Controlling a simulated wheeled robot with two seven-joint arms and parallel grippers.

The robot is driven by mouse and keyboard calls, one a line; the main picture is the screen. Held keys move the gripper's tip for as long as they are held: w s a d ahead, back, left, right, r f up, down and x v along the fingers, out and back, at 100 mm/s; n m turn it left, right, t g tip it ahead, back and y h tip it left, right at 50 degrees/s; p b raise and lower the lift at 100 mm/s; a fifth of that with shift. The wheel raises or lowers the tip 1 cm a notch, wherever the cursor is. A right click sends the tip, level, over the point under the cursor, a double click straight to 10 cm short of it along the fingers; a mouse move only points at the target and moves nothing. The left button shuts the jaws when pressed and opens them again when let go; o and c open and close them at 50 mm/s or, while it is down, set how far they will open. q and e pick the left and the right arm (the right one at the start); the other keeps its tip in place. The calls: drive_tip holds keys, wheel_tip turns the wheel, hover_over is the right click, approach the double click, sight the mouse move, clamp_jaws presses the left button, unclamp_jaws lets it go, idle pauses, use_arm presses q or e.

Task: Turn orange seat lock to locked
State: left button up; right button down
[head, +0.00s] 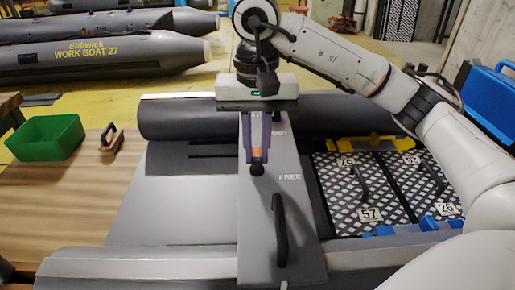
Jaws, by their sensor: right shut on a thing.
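The orange seat lock (257,153) sits on the grey seat board (262,205) that runs across the boat. Only a small orange part and a dark end of it show below my fingers. My right gripper (258,148) points down over the board, its purple fingers shut on the lock. The word FREE (290,177) is printed on the board to the right of and nearer than the lock. Another label (279,133) beside the fingers is partly hidden. My left gripper is not in view.
A black handle (281,230) stands on the near part of the board. Numbered mesh panels (350,185) with black handles lie to the right. A green bin (46,138) and a wooden-handled tool (111,141) are on the table at left. Grey boat tubes (185,118) border the work area.

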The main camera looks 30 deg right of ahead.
sight(257, 155)
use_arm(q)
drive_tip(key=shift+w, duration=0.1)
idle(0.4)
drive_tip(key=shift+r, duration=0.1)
use_arm(e)
drive_tip(key=c, duration=1.7)
unclamp_jaws()
drive_tip(key=shift+r, duration=0.1)
drive_tip(key=shift+r, duration=0.4)
use_arm(q)
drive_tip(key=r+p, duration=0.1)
drive_tip(key=p, duration=0.3)
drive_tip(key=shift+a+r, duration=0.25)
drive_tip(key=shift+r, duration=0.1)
use_arm(e)
wheel_tip(257, 155, up, 9)
drive_tip(key=shift+r, duration=0.2)
drive_tip(key=shift+f, duration=0.1)
